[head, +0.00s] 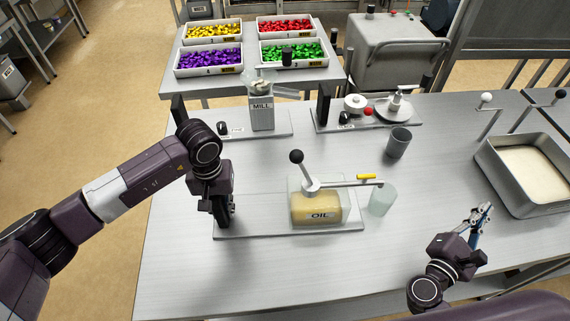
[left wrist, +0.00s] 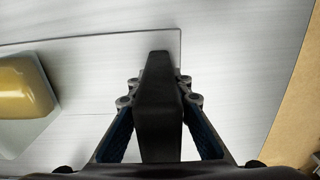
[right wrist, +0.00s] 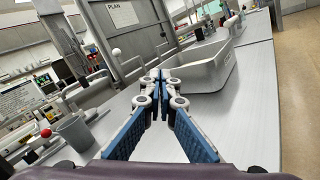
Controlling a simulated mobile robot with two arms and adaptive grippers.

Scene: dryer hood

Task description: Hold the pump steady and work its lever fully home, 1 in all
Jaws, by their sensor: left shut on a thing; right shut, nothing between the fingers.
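The oil pump (head: 318,208), a clear box of yellow oil labelled OIL, stands on a grey base plate (head: 268,227). Its lever, with a black ball knob (head: 296,156), points up and leans slightly left. A spout arm (head: 345,183) with a yellow piece reaches right, above or beside a clear cup (head: 382,200). My left gripper (head: 222,215) is shut on a black upright grip (left wrist: 158,110) at the plate's left end; its jaws hide part of it in the head view. My right gripper (head: 482,214) is shut and empty, to the right of the pump; its closed fingers show in the right wrist view (right wrist: 158,82).
A mill (head: 262,112) and a plate with a red knob and dishes (head: 370,122) stand behind the pump. A dark grey tumbler (head: 398,143) is at back right. A metal tray (head: 490,165) lies far right.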

